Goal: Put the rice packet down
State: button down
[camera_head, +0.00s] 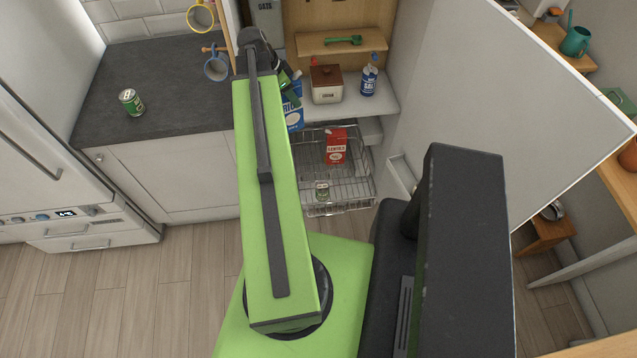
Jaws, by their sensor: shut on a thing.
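The rice packet (294,117) is blue with a white label, partly hidden behind my arm and gripper. My gripper (291,98) is shut on its top. The packet is at the left side of the open cupboard, by the left end of the white shelf (352,105) and the back left of the pulled-out wire basket (350,190). I cannot tell whether its bottom touches anything.
The basket holds a red lentils carton (336,146) and a small green can (322,191). The slate worktop (180,95) has a green can (131,102) and free room.

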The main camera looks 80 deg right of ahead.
jog(key=w+d+f+b, duration=0.1)
jog(key=d+f+b, duration=0.2)
jog(key=f+b, duration=1.4)
jog(key=w+d+f+b, duration=0.1)
jog(key=d+f+b, duration=0.2)
jog(key=f+b, duration=1.5)
notch_tip(320, 180, down, 4)
jog(key=shift+w+d+r+n, duration=0.15)
jog(key=shift+d+r+n, duration=0.1)
jog(key=shift+d+n, duration=0.05)
jog(key=c, duration=0.9)
grip_release()
jog(key=shift+r, duration=0.1)
jog(key=shift+o, duration=0.2)
jog(key=shift+r, duration=0.1)
